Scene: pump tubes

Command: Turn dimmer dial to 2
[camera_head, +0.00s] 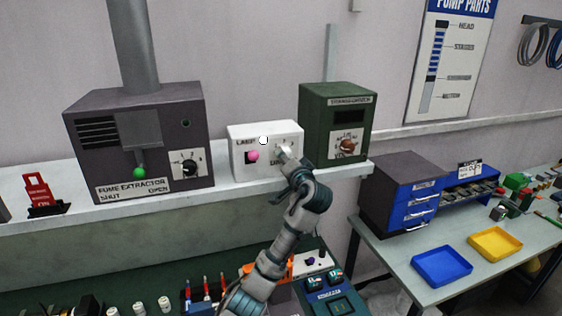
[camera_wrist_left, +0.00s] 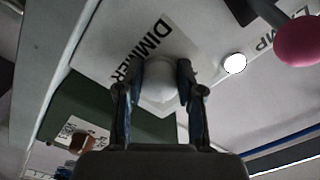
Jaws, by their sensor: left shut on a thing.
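A white lamp box (camera_head: 240,171) stands on the shelf, with a pink knob (camera_head: 252,156) under the word LAMP and a white round light (camera_head: 263,140). The dimmer dial (camera_wrist_left: 160,84) is a pale round knob on this box, beside the word DIMMER. My left gripper (camera_head: 287,156) reaches the box's right part in the head view. In the left wrist view, its two fingers are shut on the dimmer dial, one on each side. The dial's pointer and most of its number scale are hidden, so I cannot tell its setting. My right gripper is not in view.
A grey fume extractor (camera_head: 130,130) stands left of the lamp box. A dark green box (camera_head: 318,125) with a brown knob (camera_head: 347,146) stands close on the right. Below right is a bench with a blue tray (camera_head: 441,267) and a yellow tray (camera_head: 495,244).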

